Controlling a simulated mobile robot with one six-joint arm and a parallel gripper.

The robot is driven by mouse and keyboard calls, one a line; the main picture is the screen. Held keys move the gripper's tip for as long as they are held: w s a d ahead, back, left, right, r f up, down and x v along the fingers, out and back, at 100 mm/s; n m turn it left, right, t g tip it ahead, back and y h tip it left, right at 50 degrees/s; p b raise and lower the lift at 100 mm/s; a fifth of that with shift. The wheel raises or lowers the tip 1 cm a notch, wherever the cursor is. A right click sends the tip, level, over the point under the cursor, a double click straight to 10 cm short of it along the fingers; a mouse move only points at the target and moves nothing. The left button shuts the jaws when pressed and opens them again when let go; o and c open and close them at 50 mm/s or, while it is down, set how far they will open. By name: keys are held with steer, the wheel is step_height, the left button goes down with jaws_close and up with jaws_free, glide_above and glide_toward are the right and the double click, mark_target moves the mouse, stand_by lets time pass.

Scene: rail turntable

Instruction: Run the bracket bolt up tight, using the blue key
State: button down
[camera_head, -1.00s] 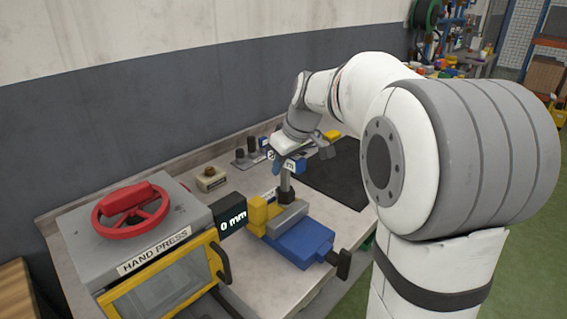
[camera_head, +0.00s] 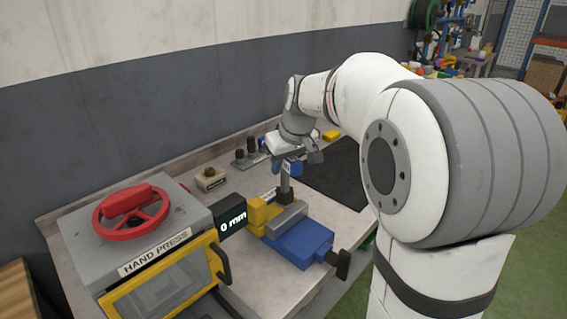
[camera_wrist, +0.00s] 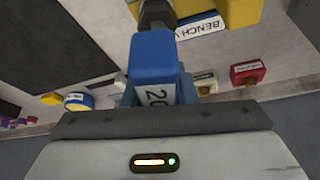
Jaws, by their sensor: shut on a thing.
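The blue key (camera_wrist: 154,58) has a blue block handle with a white number label, partly covered, and a dark lower end (camera_wrist: 156,12). My gripper (camera_wrist: 156,92) is shut on the blue handle. In the head view the blue key (camera_head: 295,168) shows beside my gripper (camera_head: 288,160), above an upright grey shaft (camera_head: 285,188). The shaft reaches down to the yellow and blue bench vise (camera_head: 298,242), by its yellow jaw (camera_head: 262,212). The bracket and its bolt cannot be made out clearly; the shaft's lower end hides that spot.
A hand press (camera_head: 150,240) with a red wheel stands left of the vise. A rack with dark upright pieces (camera_head: 250,152) and a small beige box (camera_head: 210,179) stand toward the wall. A black mat (camera_head: 340,175) lies behind. A red box (camera_wrist: 247,72) shows in the wrist view.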

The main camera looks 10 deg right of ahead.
steer(key=shift+m, duration=0.7)
steer(key=shift+h+p, duration=0.3)
steer(key=shift+d+m, duration=0.1)
steer(key=shift+m, duration=0.5)
steer(key=shift+m+h, duration=0.4)
steer(key=shift+m, duration=0.3)
steer(key=shift+m, duration=0.5)
steer(key=shift+n, duration=0.6)
